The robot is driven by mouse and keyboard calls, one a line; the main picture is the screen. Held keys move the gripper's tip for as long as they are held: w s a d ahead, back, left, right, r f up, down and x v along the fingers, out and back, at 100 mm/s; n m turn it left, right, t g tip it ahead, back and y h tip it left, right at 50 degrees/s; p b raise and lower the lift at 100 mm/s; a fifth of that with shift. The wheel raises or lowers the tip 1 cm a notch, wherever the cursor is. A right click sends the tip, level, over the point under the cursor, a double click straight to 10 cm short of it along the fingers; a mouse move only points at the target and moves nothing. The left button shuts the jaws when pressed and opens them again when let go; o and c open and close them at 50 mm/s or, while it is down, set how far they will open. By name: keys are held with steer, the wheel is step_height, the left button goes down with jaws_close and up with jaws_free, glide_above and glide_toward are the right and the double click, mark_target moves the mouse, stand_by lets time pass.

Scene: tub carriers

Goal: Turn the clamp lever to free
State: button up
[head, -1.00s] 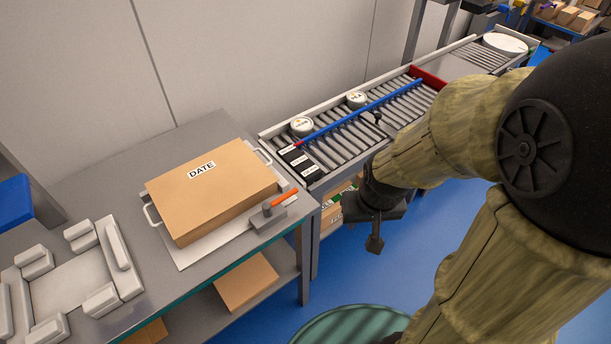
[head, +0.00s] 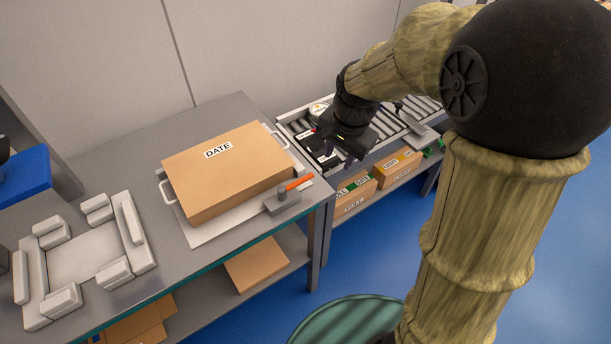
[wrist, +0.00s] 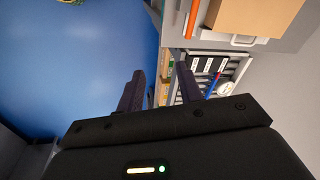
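The clamp lever (head: 299,184) has an orange handle on a grey block (head: 284,203). It sits at the front right corner of a flat plate on the table, beside a cardboard box labelled DATE (head: 228,172). The orange handle (wrist: 190,18) also shows at the top of the wrist view. My gripper (head: 338,160) is over the near end of the roller conveyor, to the right of the lever and apart from it. In the wrist view its two dark fingers (wrist: 158,88) stand apart with nothing between them.
The grey table (head: 120,145) holds a white fixture (head: 85,255) at left. The roller conveyor (head: 425,103) runs behind my gripper, with a round white-lidded tub (head: 318,108) on it. Labelled boxes (head: 397,165) stand below. Blue floor (head: 480,270) is open at right.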

mark_target(305, 178)
steer(key=w+a+r+m, duration=0.2)
steer(key=w+a+m, duration=0.1)
steer(key=w+a, duration=0.1)
steer(key=shift+a+m, duration=0.4)
steer(key=shift+a, duration=0.35)
steer(key=x, duration=1.1)
steer(key=a+x, duration=0.1)
steer(key=x, duration=0.5)
steer(key=shift+s+f, duration=0.1)
steer(key=shift+f, duration=0.2)
steer(key=shift+s+d, duration=0.1)
steer(key=shift+d, duration=0.1)
jaws_close()
